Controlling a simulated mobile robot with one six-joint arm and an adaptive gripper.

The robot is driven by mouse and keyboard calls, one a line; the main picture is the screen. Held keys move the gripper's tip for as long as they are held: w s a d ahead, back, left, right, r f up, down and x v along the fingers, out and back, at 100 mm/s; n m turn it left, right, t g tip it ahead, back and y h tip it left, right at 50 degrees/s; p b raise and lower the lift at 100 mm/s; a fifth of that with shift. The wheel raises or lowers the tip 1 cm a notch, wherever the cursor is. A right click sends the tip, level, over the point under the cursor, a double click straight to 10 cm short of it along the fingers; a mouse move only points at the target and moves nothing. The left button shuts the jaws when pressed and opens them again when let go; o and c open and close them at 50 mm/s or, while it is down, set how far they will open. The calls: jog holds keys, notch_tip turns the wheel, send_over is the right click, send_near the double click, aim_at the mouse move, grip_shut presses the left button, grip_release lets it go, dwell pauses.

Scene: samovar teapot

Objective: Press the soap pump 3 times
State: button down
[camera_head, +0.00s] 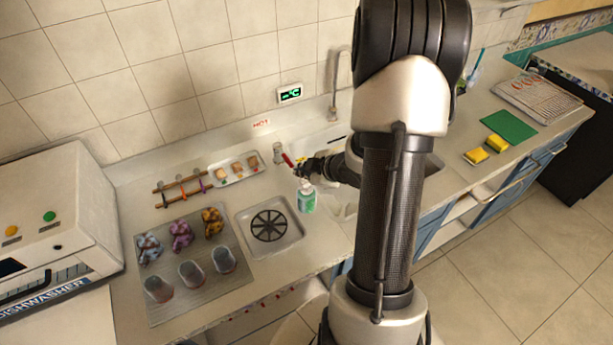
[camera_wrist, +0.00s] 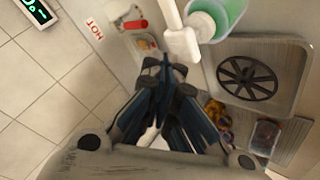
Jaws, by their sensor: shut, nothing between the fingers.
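The soap bottle (camera_head: 306,203) is clear with green liquid and stands upright on the counter beside the sink tray. Its green body (camera_wrist: 230,14) shows at the top of the wrist view. My gripper (camera_head: 303,169) is at the top of the bottle in the head view and hides part of the pump. In the wrist view my gripper (camera_wrist: 165,68) is shut and empty, with its fingertips close beside the white nozzle. I cannot tell whether they touch it.
A metal tray with a black round grate (camera_head: 269,225) lies left of the bottle. A mat (camera_head: 192,311) with cups and colourful teapots is further left. A faucet (camera_head: 335,90) stands behind, and a red-handled tap (camera_head: 288,160) is close to my gripper.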

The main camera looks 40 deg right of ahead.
jog(key=shift+r, duration=0.25)
notch_tip(320, 180, up, 5)
jog(key=p, duration=0.4)
jog(key=shift+p, duration=0.35)
jog(key=shift+f, duration=0.1)
dwell(1.6)
